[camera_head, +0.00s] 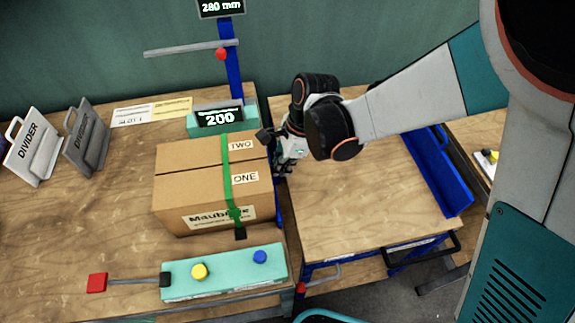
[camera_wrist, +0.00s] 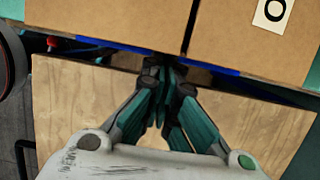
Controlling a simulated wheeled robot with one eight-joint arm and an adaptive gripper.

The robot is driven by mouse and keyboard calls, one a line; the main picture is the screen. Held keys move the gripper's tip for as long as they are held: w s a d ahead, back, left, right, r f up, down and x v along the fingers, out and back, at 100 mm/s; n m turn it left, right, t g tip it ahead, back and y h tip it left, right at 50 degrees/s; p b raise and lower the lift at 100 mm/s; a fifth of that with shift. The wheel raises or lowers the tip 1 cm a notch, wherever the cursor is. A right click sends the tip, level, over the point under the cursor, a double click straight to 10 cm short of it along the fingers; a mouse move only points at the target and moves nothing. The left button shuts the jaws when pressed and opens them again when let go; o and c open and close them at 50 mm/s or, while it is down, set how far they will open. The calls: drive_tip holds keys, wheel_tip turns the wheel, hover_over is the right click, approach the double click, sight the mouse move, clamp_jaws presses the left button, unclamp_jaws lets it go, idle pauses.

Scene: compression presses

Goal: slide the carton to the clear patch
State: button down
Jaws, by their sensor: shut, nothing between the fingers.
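The brown cardboard carton (camera_head: 185,183) sits on the left wooden bench in the head view, with a green strap over it and labels TWO, ONE and Maubrook or similar. It fills the top of the wrist view (camera_wrist: 110,22). My gripper (camera_head: 283,170) is at the carton's right side, low down. In the wrist view my gripper (camera_wrist: 163,68) has its fingers together and empty, pointing at the carton's side; whether they touch it is unclear. A bare wooden surface (camera_head: 365,195) lies right of the carton, beyond a blue edge strip (camera_wrist: 105,45).
A teal box with yellow and blue buttons (camera_head: 225,273) and a red-ended lever (camera_head: 98,282) stand in front of the carton. A display reading 200 (camera_head: 219,117) and a blue post (camera_head: 231,60) stand behind. Two dividers (camera_head: 88,140) stand left. A blue rail (camera_head: 435,170) edges the right surface.

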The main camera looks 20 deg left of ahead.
drive_tip(key=s+a, duration=0.6)
drive_tip(key=a, duration=0.6)
drive_tip(key=s+a, duration=0.7)
drive_tip(key=a, duration=0.5)
drive_tip(key=s+a, duration=0.7)
drive_tip(key=a, duration=0.6)
drive_tip(key=shift+s, duration=0.25)
